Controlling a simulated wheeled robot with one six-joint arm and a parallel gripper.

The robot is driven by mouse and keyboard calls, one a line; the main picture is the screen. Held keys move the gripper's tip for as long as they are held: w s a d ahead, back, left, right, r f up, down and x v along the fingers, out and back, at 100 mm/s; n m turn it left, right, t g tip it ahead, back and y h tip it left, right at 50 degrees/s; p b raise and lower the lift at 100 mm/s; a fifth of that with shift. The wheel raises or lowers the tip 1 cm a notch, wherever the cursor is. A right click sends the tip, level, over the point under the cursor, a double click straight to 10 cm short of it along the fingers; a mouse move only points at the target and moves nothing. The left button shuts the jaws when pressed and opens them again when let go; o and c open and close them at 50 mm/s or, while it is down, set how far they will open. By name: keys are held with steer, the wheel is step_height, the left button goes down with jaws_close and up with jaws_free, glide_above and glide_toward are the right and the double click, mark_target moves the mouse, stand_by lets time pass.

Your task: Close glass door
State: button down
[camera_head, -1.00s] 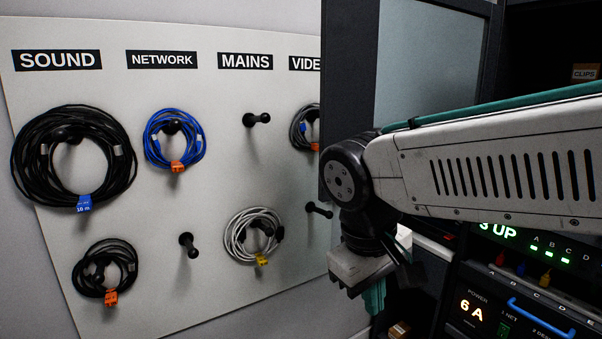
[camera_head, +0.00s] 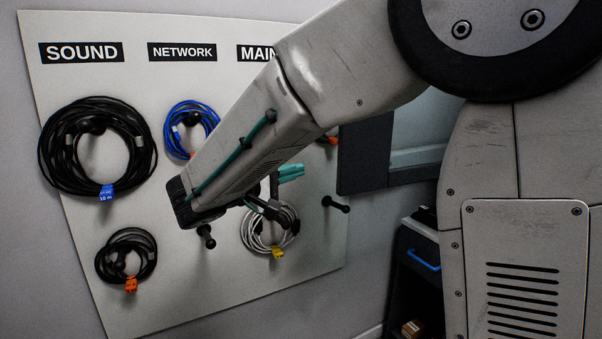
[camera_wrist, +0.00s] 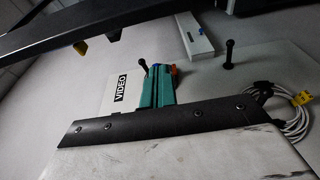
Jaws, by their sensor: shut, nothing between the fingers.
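The glass door (camera_head: 418,122), a pale pane in a dark frame, shows in the head view, right of centre. My arm hides its upper and right parts. I cannot tell how far it stands open. My gripper (camera_head: 290,173) has teal fingers and is to the left of the door, in front of the cable board. It is shut and empty, apart from the door. In the wrist view, the teal fingers (camera_wrist: 161,86) are together beside the VIDEO sign.
The cable board (camera_head: 200,290) bears black coils, a blue coil (camera_head: 172,135) and a white coil (camera_head: 258,238) on pegs. A bare peg (camera_head: 336,204) sticks out right of the gripper. A dark bar (camera_wrist: 150,22) crosses the wrist view's top left. A dark rack (camera_head: 415,285) stands below the door.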

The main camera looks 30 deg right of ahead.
steer(key=s+d, duration=0.2)
steer(key=d, duration=0.5)
steer(key=shift+d, duration=0.25)
steer(key=shift+a, duration=0.1)
